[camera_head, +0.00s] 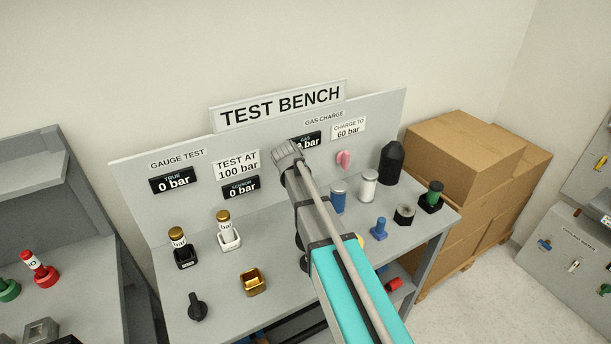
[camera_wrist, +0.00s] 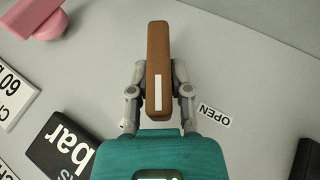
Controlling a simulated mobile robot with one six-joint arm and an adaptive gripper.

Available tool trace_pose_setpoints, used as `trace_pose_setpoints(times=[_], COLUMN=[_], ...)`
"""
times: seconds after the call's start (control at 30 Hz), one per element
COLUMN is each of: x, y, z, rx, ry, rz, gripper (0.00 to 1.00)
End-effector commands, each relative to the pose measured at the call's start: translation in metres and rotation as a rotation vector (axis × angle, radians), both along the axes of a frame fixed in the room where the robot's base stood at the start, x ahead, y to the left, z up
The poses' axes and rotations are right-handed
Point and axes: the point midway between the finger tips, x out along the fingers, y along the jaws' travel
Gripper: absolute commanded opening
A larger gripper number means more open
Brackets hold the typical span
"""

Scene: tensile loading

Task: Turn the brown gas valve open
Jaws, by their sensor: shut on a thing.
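The brown gas valve (camera_wrist: 158,55) is a long bar handle with a white stripe, seen in the wrist view on the grey panel. My gripper (camera_wrist: 159,95) has one finger on each side of the handle and is shut on it. The handle stands nearly upright in the wrist view. An OPEN label (camera_wrist: 214,116) is on the panel to the right of the handle. In the head view my gripper (camera_head: 288,153) is at the back panel of the test bench, under the gas charge label, and the valve is hidden behind my arm.
A pink knob (camera_head: 344,159) is on the panel to the right. Blue (camera_head: 339,197) and white (camera_head: 368,186) cylinders, a black bottle (camera_head: 392,163) and other small parts stand on the bench right of my arm. Cardboard boxes (camera_head: 464,145) are stacked beside the bench.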

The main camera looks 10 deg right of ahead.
Motion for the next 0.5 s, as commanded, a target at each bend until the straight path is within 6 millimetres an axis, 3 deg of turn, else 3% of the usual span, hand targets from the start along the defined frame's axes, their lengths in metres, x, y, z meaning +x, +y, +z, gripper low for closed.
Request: trace_pose_setpoints(times=[0.5], x=[-0.0017], y=[0.0023], z=[-0.0098], rx=[-0.417], ry=[-0.131], rz=[-0.002], gripper=[0.0])
